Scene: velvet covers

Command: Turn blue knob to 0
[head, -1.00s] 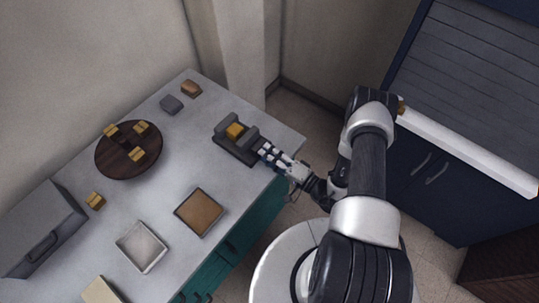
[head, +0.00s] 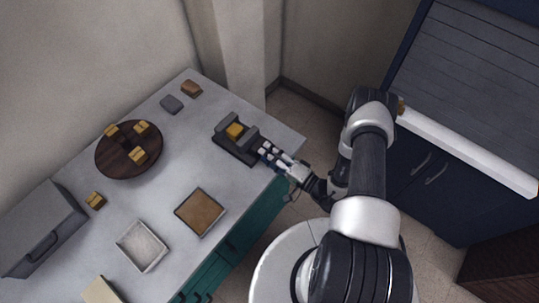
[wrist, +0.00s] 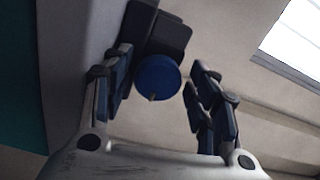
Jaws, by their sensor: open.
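A round blue knob (wrist: 158,76) shows in the wrist view, on a dark grey device. A small pale pointer sticks out at its lower edge. In the head view the device (head: 246,154) sits near the table's right edge with a yellow block (head: 235,131) in it, and the knob itself is hidden there. My gripper (wrist: 163,70) is open, with one finger on the left and one on the right of the knob. I see a gap on the right; the left finger's contact is unclear. The gripper (head: 268,150) also shows at the device's front side. No scale numbers are legible.
A round brown board (head: 115,163) with several yellow blocks stands at left. A brown-bottomed tray (head: 200,212), a white tray (head: 141,247) and a grey box (head: 40,225) lie nearer. Grey (head: 171,104) and brown (head: 191,88) blocks sit behind.

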